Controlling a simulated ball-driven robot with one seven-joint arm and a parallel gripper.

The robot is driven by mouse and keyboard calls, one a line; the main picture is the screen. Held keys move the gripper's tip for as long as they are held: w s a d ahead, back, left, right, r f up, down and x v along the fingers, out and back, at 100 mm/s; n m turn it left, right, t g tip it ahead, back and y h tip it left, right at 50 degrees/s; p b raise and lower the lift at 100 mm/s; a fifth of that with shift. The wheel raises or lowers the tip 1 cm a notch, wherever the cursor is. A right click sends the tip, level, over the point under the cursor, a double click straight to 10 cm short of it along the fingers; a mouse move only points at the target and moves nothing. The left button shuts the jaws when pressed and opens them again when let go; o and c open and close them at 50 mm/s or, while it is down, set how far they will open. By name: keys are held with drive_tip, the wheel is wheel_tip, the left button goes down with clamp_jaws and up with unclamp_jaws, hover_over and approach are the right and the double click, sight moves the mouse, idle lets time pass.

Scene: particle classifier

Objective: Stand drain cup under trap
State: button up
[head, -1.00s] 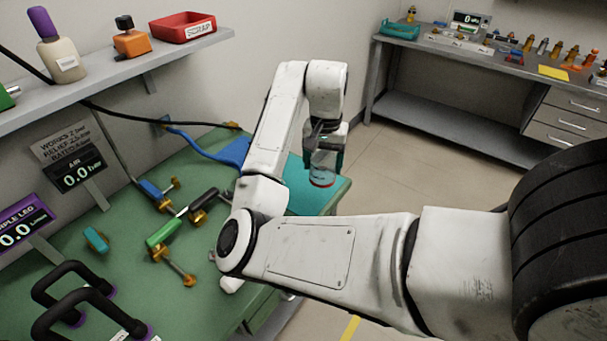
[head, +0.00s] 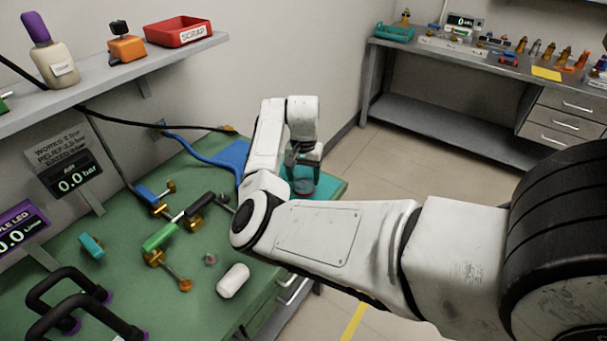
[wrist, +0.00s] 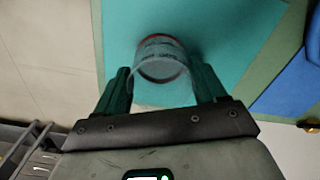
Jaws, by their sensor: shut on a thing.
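My gripper (head: 303,158) is at the far right end of the green bench, pointing down. It is shut on a clear drain cup (head: 302,187) with a red ring at its bottom. In the wrist view the cup (wrist: 160,66) sits between the two dark green fingers (wrist: 162,88), over a teal mat (wrist: 236,35). I cannot tell whether the cup's bottom touches the mat. The fittings assembly lies on the bench, with a blue valve (head: 150,195), a black cylinder (head: 199,205) and a green part (head: 160,236). I cannot tell which part is the trap.
A white rounded piece (head: 233,281) and a small teal piece (head: 92,246) lie on the bench. Black handles (head: 70,285) stand at the front left. My forearm crosses the bench's right edge.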

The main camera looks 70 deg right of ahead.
drive_tip(key=shift+f, duration=0.2)
drive_tip(key=o, duration=1)
drive_tip(key=shift+o, duration=0.2)
